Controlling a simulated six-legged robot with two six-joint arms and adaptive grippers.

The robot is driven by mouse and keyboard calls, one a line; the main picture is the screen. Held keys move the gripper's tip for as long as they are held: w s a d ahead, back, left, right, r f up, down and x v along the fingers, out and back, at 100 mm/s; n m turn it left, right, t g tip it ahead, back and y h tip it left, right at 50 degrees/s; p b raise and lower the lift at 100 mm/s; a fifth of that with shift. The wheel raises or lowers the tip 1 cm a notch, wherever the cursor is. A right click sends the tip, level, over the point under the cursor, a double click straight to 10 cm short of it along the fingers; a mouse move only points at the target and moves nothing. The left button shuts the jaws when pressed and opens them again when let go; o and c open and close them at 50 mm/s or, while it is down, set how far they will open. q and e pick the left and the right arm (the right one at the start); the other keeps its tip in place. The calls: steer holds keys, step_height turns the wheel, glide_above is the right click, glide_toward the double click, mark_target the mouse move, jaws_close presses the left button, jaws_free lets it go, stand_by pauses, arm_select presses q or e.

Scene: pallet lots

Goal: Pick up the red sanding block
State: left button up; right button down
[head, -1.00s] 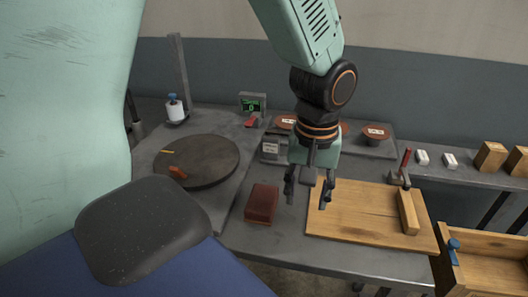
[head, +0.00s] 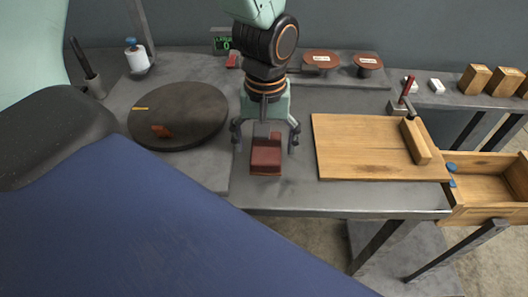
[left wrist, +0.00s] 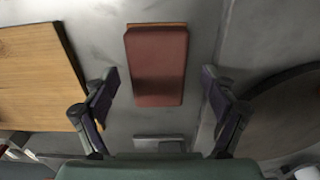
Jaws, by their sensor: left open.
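The red sanding block (head: 266,160) lies flat on the grey bench, between the round dark disc and the wooden board. My left gripper (head: 266,145) is open over it, with one finger at each side of the block and pointing down. In the left wrist view the red sanding block (left wrist: 157,62) sits ahead of the open left gripper (left wrist: 162,95), between the lines of the two fingers and apart from both. A thin wood-coloured edge shows at the block's far end. My right gripper is not in view.
A dark round disc (head: 178,114) with a small orange piece on it is at left. A wooden board (head: 360,155) with a wooden strip lies at right, beside an open wooden drawer (head: 485,190). A white spool (head: 136,58) and reddish round pads (head: 321,60) stand behind.

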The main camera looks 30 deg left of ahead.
arm_select(q)
steer(key=shift+d+f, duration=0.4)
steer(key=shift+d, duration=0.15)
steer(key=shift+s+a, duration=0.1)
steer(key=shift+a, duration=0.45)
steer(key=shift+a+f, duration=0.1)
steer(key=shift+a, duration=0.05)
steer(key=shift+c, duration=0.6)
steer(key=shift+w+d, duration=0.2)
steer(key=shift+d, duration=0.4)
steer(key=c, duration=0.5)
steer(key=shift+s+a, duration=0.2)
steer(key=shift+a, duration=0.25)
steer(key=c, duration=0.4)
steer(key=shift+d, duration=0.1)
steer(key=c, duration=0.3)
steer(key=shift+w+d, duration=0.1)
steer(key=shift+d, duration=0.1)
steer(key=shift+c, duration=0.2)
steer(key=shift+a, duration=0.1)
